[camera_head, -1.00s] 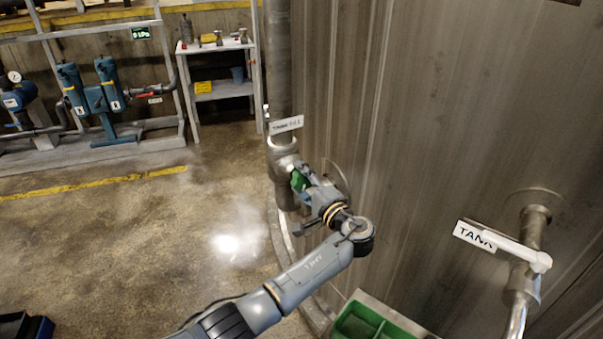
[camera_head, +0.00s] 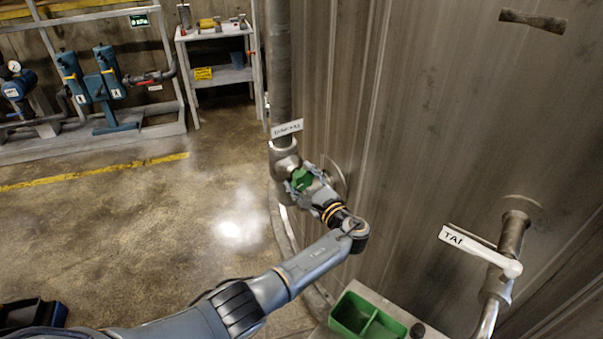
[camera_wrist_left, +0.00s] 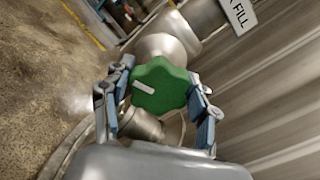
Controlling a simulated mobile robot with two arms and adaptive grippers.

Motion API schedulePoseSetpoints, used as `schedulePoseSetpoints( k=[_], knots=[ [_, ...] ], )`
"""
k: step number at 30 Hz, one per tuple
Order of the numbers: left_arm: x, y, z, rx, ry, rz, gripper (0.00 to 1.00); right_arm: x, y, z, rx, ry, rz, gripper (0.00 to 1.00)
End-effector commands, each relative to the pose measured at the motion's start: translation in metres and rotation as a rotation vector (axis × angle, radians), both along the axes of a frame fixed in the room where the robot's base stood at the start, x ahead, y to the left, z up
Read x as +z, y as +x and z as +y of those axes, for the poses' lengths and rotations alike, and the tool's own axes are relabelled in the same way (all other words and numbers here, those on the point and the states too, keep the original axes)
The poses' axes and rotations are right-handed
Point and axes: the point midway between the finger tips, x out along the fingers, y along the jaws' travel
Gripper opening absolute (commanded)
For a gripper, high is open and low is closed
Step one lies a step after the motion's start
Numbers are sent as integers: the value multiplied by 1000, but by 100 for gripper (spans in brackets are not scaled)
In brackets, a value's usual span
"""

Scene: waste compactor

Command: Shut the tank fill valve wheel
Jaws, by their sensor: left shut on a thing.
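The tank fill valve wheel (camera_wrist_left: 160,87) is a green, lobed handwheel with a pale bar mark on its face. It sits on the grey pipe fitting beside the tank, below a white label (camera_head: 287,128). My left gripper (camera_wrist_left: 158,100) has one finger on each side of the wheel and is shut on it. In the head view the wheel (camera_head: 301,180) shows partly behind my left gripper (camera_head: 303,184). The label in the wrist view (camera_wrist_left: 240,12) reads "FILL". My right gripper is not in view.
The large metal tank wall (camera_head: 430,120) rises just right of the wheel. A second pipe with a white lever (camera_head: 482,252) stands at the right. A green divided bin (camera_head: 368,318) is below.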

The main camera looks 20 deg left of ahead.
Motion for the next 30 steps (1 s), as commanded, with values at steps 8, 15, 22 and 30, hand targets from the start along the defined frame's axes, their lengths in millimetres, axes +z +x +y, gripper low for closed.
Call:
schedulePoseSetpoints(
  k=[8,15,22,30],
  knots=[
    [4,1,-1,-1,175,201,28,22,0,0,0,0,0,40],
    [4,2,-1,0,324,373,28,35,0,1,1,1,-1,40],
    [4,2,-2,1,467,537,28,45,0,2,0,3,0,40],
    [3,3,-2,2,635,731,28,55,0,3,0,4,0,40]
  ],
)
